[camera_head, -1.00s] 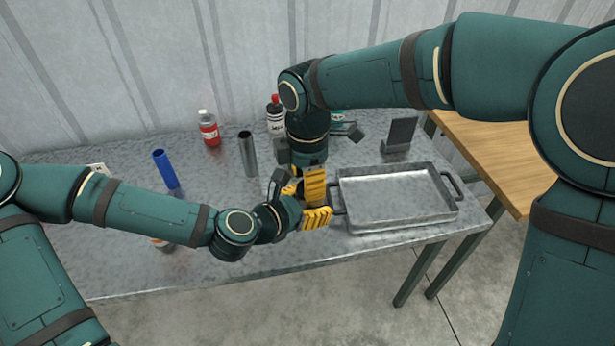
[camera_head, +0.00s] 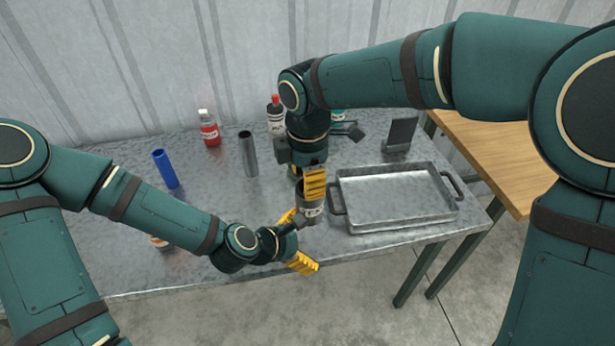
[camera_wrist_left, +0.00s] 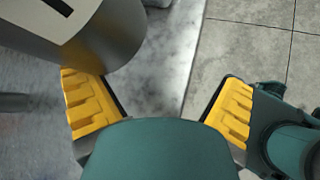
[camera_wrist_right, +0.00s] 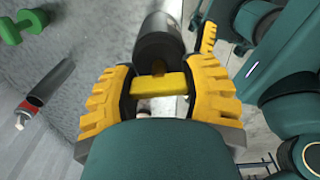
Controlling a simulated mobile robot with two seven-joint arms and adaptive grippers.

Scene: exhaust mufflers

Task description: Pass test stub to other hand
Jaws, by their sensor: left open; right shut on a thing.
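The test stub, which I take to be the grey cylinder with a white label (camera_head: 311,207), hangs below my right gripper (camera_head: 314,182). In the right wrist view the right gripper (camera_wrist_right: 163,88) is shut on a yellow bar in line with the grey cylinder (camera_wrist_right: 160,45). My left gripper (camera_head: 297,238) is open, just in front of and below the cylinder. In the left wrist view the cylinder (camera_wrist_left: 85,30) is large at upper left, beside one finger of the left gripper (camera_wrist_left: 160,110). The space between those fingers is empty.
A grey metal tray (camera_head: 340,228) sits right of the grippers on the metal table (camera_head: 130,280). A blue tube (camera_head: 165,168), a grey tube (camera_head: 248,153) and bottles, one red (camera_head: 209,128), stand left and behind. A dark stand (camera_head: 400,134) is behind the tray.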

